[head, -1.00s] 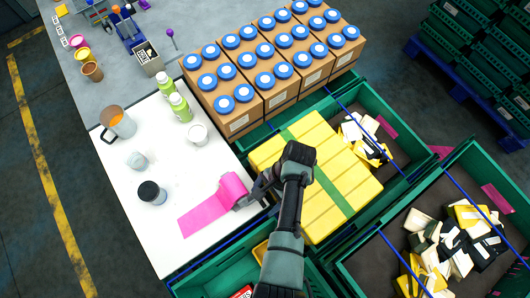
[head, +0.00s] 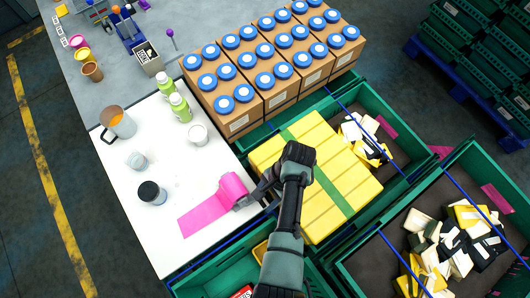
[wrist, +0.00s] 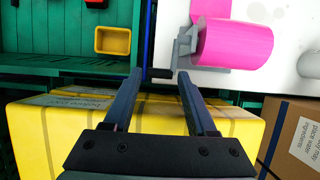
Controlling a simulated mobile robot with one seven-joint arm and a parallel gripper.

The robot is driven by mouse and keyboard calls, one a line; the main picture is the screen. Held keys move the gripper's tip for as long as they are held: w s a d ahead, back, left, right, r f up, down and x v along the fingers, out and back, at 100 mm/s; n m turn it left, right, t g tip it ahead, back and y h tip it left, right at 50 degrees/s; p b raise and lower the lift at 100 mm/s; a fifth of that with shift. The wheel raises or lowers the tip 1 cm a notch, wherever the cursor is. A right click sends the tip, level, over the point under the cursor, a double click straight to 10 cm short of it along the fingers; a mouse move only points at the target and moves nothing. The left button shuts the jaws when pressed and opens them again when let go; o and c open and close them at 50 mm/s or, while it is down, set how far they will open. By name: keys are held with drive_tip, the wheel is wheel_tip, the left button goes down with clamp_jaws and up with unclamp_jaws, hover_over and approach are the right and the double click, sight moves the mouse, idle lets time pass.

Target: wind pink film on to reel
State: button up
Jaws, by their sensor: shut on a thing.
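The pink film reel (head: 233,188) sits in a grey holder (wrist: 184,46) at the right edge of the white table. A flat strip of pink film (head: 203,214) runs from it to the lower left across the tabletop. In the wrist view the pink roll (wrist: 235,44) is at the top right, beyond my fingers. A dark crank handle (wrist: 160,73) sticks out from the holder to between my fingertips. My gripper (head: 262,190) is shut on this handle; it also shows in the wrist view (wrist: 160,76). In the head view my fingers partly hide the crank.
Yellow packages (head: 346,195) with a green band lie under my arm. Green crates (head: 210,277) adjoin the table. A dark-lidded jar (head: 152,193), a white cup (head: 197,135), green bottles (head: 180,107) and an orange-filled jug (head: 119,122) stand on the table. Boxes with blue lids (head: 224,104) stand behind.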

drive_tip(key=shift+r+p, duration=0.2)
drive_tip(key=shift+p, duration=0.1)
drive_tip(key=shift+s+a+r+t+h+p, duration=0.2)
drive_tip(key=shift+r+t+h+p, duration=0.25)
drive_tip(key=shift+h+p, duration=0.25)
drive_tip(key=h, duration=0.1)
drive_tip(key=t+h, duration=0.1)
drive_tip(key=a+r+t, duration=0.1)
drive_tip(key=shift+s+h, duration=0.25)
drive_tip(key=shift+h, duration=0.15)
clamp_jaws()
unclamp_jaws()
drive_tip(key=shift+d+t, duration=0.15)
drive_tip(key=shift+t, duration=0.1)
drive_tip(key=o, duration=1.4)
drive_tip(key=shift+c, duration=0.2)
drive_tip(key=shift+r, duration=0.1)
wheel_tip(320, 180, up, 13)
drive_tip(key=a+b, duration=0.1)
drive_tip(key=b, duration=0.1)
drive_tip(key=shift+s+b, duration=0.3)
drive_tip(key=shift+b, duration=0.05)
